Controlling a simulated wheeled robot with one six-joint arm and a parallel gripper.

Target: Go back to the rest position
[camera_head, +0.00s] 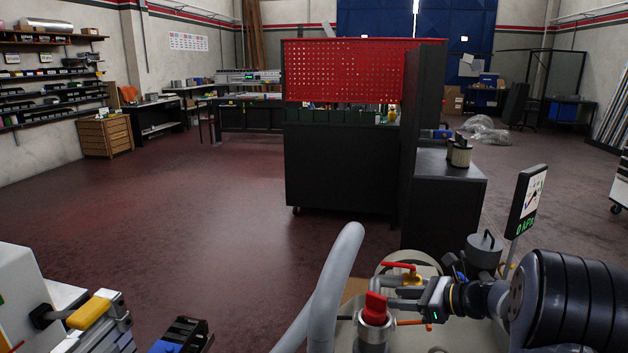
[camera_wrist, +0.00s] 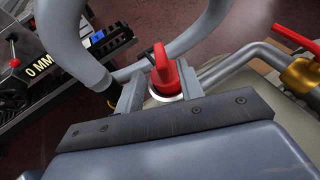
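My gripper (camera_head: 408,302) is low at the right of the head view, pointing left towards a red valve knob (camera_head: 374,308) on a grey pipe fitting. In the wrist view my gripper (camera_wrist: 158,88) has its two grey fingers apart, with the red knob (camera_wrist: 162,70) in line with the gap between them. I cannot tell whether the fingers touch the knob. Nothing is seen held.
A thick grey hose (camera_head: 338,285) curves up left of the knob. A red-handled brass valve (camera_head: 405,270) and a gauge sign reading 0 kPa (camera_head: 526,203) stand close by. A bench with a red pegboard (camera_head: 345,70) stands ahead; open floor (camera_head: 215,225) lies left.

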